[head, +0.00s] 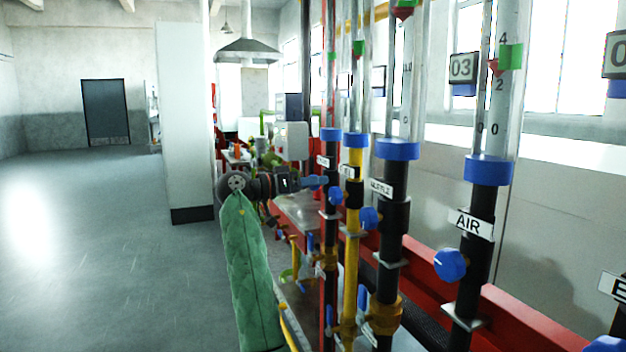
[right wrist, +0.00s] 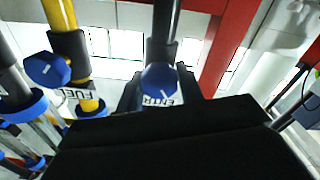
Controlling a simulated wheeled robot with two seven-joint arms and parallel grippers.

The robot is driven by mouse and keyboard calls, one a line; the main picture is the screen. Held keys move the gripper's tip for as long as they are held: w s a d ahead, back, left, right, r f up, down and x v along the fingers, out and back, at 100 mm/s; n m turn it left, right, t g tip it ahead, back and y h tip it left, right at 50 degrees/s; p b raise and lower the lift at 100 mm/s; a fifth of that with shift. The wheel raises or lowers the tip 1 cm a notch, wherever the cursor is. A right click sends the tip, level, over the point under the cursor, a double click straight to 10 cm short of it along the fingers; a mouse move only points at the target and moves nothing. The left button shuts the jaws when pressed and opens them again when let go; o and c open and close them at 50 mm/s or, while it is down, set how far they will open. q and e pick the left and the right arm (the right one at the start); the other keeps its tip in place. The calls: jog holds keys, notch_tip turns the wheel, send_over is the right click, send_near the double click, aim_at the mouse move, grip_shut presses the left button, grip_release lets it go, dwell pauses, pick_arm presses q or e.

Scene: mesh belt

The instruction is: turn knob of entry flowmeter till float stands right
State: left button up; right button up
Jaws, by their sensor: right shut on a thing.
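The entry flowmeter is the farthest of the row in the head view, a clear tube (head: 331,95) over a black pipe with a small white label. A green mark (head: 332,58) shows on its tube; I cannot make out its float at this size. Its blue knob (head: 319,181) sticks out to the left of the pipe. My right gripper (head: 308,182) is shut on this knob. In the right wrist view the blue knob (right wrist: 160,79), with a pale line on its face, sits between the dark jaws beside a label reading "ENTR". My left gripper is out of view.
Close to the right stand the yellow fuel pipe (head: 352,215) with its blue knob (head: 336,195), a black-piped flowmeter with a knob (head: 370,218), and the AIR flowmeter with a knob (head: 450,264). Open floor (head: 100,250) lies to the left.

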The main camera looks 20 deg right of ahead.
jog(key=shift+n, duration=0.4)
jog(key=o, duration=1)
jog(key=shift+a, duration=0.15)
jog(key=a, duration=0.7)
jog(key=shift+a, duration=0.25)
